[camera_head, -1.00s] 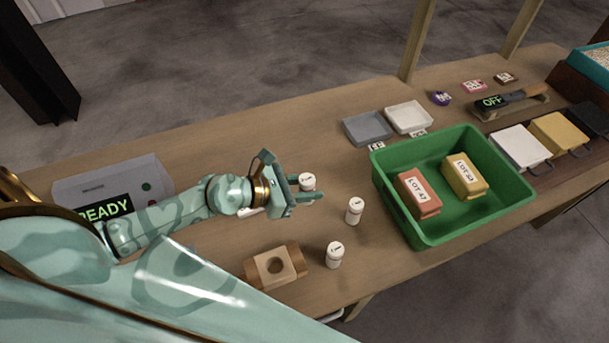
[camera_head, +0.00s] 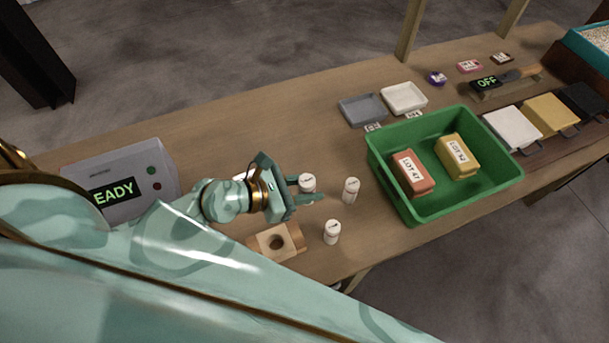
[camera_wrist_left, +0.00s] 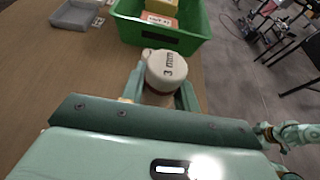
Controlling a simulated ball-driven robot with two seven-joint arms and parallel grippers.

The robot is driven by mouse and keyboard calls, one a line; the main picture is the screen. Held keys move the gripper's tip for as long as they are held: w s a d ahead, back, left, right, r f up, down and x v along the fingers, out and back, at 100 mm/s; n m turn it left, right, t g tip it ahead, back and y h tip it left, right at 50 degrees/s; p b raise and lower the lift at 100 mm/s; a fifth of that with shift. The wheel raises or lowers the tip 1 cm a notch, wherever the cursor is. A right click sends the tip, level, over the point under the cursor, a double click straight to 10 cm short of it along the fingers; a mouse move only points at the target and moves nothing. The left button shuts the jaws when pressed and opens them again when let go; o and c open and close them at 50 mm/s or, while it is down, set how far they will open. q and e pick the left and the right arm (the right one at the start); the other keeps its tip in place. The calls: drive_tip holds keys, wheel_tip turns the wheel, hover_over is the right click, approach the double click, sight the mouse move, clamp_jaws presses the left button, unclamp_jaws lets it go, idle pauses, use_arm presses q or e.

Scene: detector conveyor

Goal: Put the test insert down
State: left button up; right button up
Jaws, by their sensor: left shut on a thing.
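My left gripper (camera_head: 306,190) is shut on a white cylindrical test insert (camera_head: 307,180). In the left wrist view the held insert (camera_wrist_left: 167,68) shows a "3 mm" label on its top, between the fingers (camera_wrist_left: 160,92). Its lower end is hidden, and I cannot tell whether it touches the table. Two similar white inserts stand upright to its right, one nearby (camera_head: 351,191) and one closer to the front (camera_head: 332,231). A wooden block with a round hole (camera_head: 290,245) lies in front of the gripper. A teal arm end, seemingly my right gripper (camera_wrist_left: 268,132), shows small at the right edge.
A green bin (camera_head: 448,207) holds a red and a yellow lot brick. Grey (camera_head: 361,110) and white (camera_head: 404,97) trays sit behind it. A grey box reading "READY" (camera_head: 150,160) stands left. The wooden table (camera_head: 230,135) is clear behind the gripper.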

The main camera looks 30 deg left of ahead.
use_arm(q)
drive_tip(key=w+a+f+b, duration=0.1)
drive_tip(key=w+f+b, duration=0.1)
drive_tip(key=w, duration=0.1)
drive_tip(key=w+a+f+b, duration=0.2)
drive_tip(key=w+f+b, duration=0.1)
drive_tip(key=w+a+f+b, duration=0.2)
drive_tip(key=w+f, duration=0.1)
drive_tip(key=shift+w+a+f+b, duration=0.25)
drive_tip(key=shift+w+b, duration=0.15)
drive_tip(key=f, duration=0.1)
drive_tip(key=f+b, duration=0.1)
drive_tip(key=shift+w+a+f, duration=0.15)
drive_tip(key=shift+w+f, duration=0.15)
drive_tip(key=shift+f+b, duration=0.3)
drive_tip(key=shift+b, duration=0.05)
drive_tip(key=shift+f, duration=0.1)
drive_tip(key=shift+f, duration=0.15)
drive_tip(key=o, duration=1)
drive_tip(key=v, duration=1.6)
drive_tip(key=shift+r+b, duration=0.3)
drive_tip(key=shift+r, duration=0.15)
drive_tip(key=shift+s, duration=0.15)
